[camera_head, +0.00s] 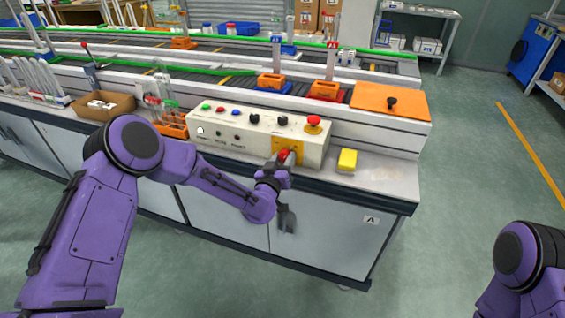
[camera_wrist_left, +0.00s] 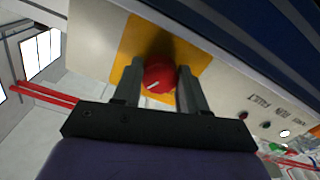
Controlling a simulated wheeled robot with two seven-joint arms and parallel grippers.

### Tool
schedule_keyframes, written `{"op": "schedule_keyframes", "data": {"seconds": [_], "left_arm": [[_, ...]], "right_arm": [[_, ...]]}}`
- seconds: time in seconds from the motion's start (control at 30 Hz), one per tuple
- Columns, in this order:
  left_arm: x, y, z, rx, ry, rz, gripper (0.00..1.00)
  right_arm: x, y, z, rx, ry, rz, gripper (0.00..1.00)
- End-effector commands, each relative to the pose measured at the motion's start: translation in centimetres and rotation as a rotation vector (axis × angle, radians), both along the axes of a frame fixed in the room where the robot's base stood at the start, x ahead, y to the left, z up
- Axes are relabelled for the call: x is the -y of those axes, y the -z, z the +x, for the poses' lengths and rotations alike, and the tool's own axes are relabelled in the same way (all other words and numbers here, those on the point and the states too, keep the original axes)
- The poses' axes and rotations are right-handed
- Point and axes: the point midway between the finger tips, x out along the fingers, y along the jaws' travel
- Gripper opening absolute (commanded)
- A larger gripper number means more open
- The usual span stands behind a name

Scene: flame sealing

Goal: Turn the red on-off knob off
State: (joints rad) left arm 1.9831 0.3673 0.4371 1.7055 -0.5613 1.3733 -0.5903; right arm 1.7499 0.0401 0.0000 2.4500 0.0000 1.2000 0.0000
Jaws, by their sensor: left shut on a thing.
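The red on-off knob (camera_head: 284,155) sits on a yellow plate (camera_head: 276,146) low on the front of the white control box (camera_head: 240,136). In the left wrist view the red knob (camera_wrist_left: 159,77), with a white mark on its face, lies between the two fingers of my left gripper (camera_wrist_left: 160,85). My left gripper (camera_head: 285,159) is shut on the knob in the head view. The mark on the knob is slanted in the wrist view. My right arm shows only in part at the lower right, and its gripper is out of view.
A red mushroom button (camera_head: 313,122) stands on the box top with black knobs and coloured buttons. A yellow block (camera_head: 347,160) lies just right of the box. A cardboard tray (camera_head: 103,106) is at the left. The floor at the right is clear.

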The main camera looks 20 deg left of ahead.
Motion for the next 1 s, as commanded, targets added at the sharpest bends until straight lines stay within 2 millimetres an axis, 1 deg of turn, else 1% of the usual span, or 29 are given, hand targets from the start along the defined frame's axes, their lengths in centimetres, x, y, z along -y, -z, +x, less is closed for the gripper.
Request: {"op": "schedule_keyframes", "data": {"seconds": [0.03,1.0], "left_arm": [[0.0,0.2,0.0,0.0,-0.001,-0.043,0.11],[0.0,0.2,0.0,-0.032,-0.001,-0.958,0.11]], "right_arm": [[0.0,0.5,0.0,0.0,0.0,0.0,0.43],[0.0,5.2,0.0,0.0,0.0,0.0,0.43]]}}
